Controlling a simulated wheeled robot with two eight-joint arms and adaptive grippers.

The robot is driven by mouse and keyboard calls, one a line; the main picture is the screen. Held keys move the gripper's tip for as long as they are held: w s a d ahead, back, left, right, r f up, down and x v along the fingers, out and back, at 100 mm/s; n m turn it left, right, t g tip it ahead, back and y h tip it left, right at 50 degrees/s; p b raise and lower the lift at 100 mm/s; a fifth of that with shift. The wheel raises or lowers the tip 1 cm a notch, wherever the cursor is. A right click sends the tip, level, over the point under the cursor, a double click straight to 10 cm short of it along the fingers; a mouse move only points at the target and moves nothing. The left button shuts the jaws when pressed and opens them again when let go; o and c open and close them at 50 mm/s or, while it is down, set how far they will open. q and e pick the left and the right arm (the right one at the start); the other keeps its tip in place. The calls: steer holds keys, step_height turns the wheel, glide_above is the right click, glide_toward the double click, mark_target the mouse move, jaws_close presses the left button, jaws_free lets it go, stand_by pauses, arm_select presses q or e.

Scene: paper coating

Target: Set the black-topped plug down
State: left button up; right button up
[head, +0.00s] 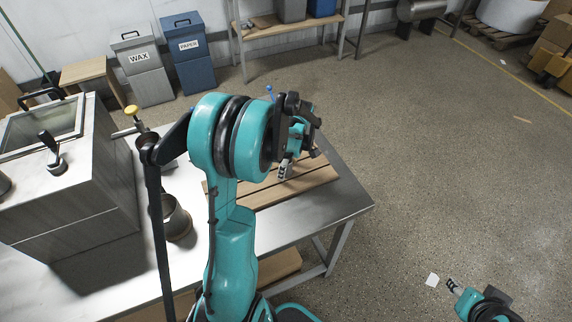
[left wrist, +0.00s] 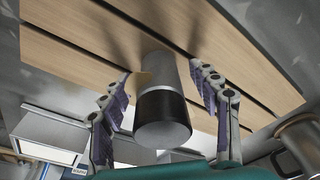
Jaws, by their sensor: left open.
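The plug (left wrist: 162,105) shows in the left wrist view as a grey metal cylinder with a black band near the end facing the camera. Its far end meets the slatted wooden board (left wrist: 80,65) and it appears to stand on it. My left gripper (left wrist: 160,72) is open, one finger on each side of the plug, with gaps visible on both sides. In the head view my left gripper (head: 285,168) is over the wooden board (head: 310,182) on the metal table; the plug is not discernible there. My right gripper (head: 453,286) is low at the right, away from the table.
A metal box with a glass lid (head: 70,190) stands on the table's left. A metal cup (head: 176,222) stands beside it. WAX (head: 140,65) and PAPER (head: 188,60) bins and a shelf (head: 290,27) are behind. The floor right of the table is mostly clear.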

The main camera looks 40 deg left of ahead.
arm_select(q)
steer(key=c, duration=1.4)
steer(key=shift+r, duration=0.15)
